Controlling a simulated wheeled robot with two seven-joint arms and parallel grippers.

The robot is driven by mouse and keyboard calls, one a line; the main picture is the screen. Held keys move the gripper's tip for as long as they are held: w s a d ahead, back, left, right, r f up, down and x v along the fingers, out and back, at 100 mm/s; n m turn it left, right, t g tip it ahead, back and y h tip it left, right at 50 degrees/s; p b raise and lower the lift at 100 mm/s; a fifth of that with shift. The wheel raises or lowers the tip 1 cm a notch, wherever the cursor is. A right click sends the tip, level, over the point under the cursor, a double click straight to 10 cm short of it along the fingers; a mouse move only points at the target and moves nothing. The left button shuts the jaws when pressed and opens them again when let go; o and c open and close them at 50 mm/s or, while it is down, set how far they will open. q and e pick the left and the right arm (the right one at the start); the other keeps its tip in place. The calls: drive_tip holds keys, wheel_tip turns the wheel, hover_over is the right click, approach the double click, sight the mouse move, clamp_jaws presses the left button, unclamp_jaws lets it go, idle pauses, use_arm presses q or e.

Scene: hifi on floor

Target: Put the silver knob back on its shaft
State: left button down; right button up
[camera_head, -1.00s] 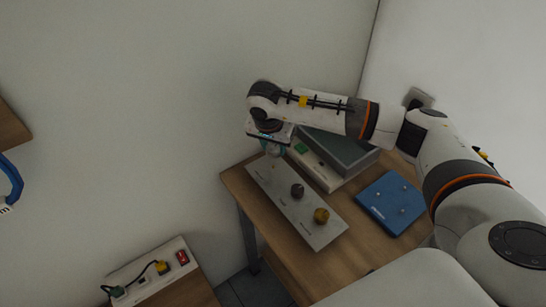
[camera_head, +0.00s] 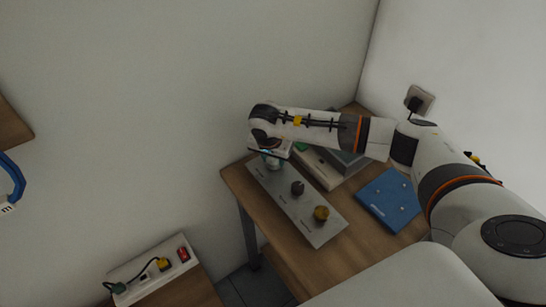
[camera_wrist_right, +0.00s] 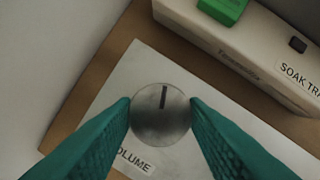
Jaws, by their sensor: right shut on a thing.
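The silver knob (camera_wrist_right: 160,114) shows in the right wrist view as a round grey disc with a dark pointer line. My right gripper (camera_wrist_right: 160,112) is shut on it, one green finger on each side. The knob is over the far end of the silver panel (camera_head: 316,231), by the "VOLUME" label (camera_wrist_right: 133,160). The knob hides the shaft, so I cannot tell whether it is seated. In the head view my right gripper (camera_head: 273,162) is low over that end of the panel. My left gripper is not in view.
A dark knob (camera_head: 298,188) and a brass knob (camera_head: 321,213) are on the same panel. A pale box with a green switch (camera_wrist_right: 222,8) stands beside it. A blue plate (camera_head: 388,202) lies on the wooden table (camera_head: 287,254) to the right. Walls stand behind.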

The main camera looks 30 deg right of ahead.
drive_tip(key=shift+f, duration=0.2)
drive_tip(key=o, duration=0.9)
drive_tip(key=shift+o, duration=0.2)
drive_tip(key=shift+r, duration=0.1)
drive_tip(key=shift+r, duration=0.25)
drive_tip(key=shift+r+p, duration=0.45)
drive_tip(key=shift+p, duration=0.3)
drive_tip(key=b+v, duration=0.4)
drive_tip(key=v, duration=0.7)
drive_tip(key=shift+r, duration=0.3)
